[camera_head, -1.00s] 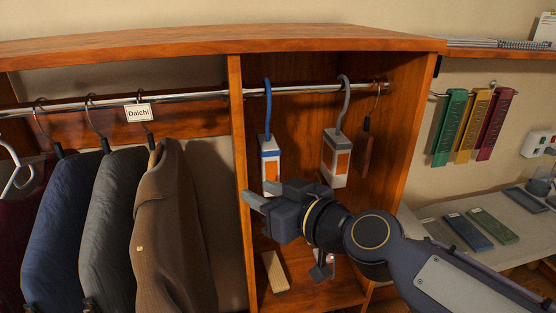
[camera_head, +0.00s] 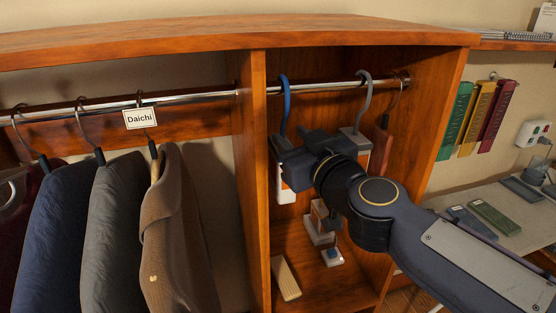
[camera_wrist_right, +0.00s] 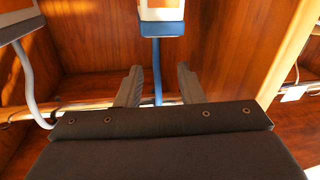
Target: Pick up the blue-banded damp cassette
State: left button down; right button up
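The blue-banded damp cassette (camera_head: 286,192) hangs by its blue hook (camera_head: 285,98) from the closet rail; my right gripper hides its upper part. In the wrist view the cassette (camera_wrist_right: 162,12) shows white and orange with a blue band (camera_wrist_right: 162,29). My right gripper (camera_head: 285,150) is at the cassette's upper part. In the wrist view the right gripper (camera_wrist_right: 157,85) is open, with the blue hook's stem showing between its fingers; contact cannot be told. A grey-hooked cassette (camera_head: 357,141) hangs to the right, partly hidden by my gripper. My left gripper is not in view.
The wooden divider (camera_head: 255,180) stands close left of the cassette. A brown hanging piece (camera_head: 380,150) is at the right. A pale wooden block (camera_head: 286,278) and small white-grey objects (camera_head: 332,257) are below. Jackets (camera_head: 115,220) hang left of the divider.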

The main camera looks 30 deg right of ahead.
aim_at(284, 125)
jog(key=shift+w+d+b, duration=0.2)
jog(key=shift+w+b, duration=0.3)
jog(key=shift+w, duration=0.7)
jog(key=w, duration=0.1)
jog(key=w+b, duration=0.1)
jog(key=w, duration=0.3)
jog(key=shift+w+d+r, duration=0.1)
jog(key=shift+d+r, duration=0.05)
jog(key=shift+d, duration=0.15)
jog(key=shift+c, duration=0.2)
grip_shut()
jog(key=shift+r, duration=0.1)
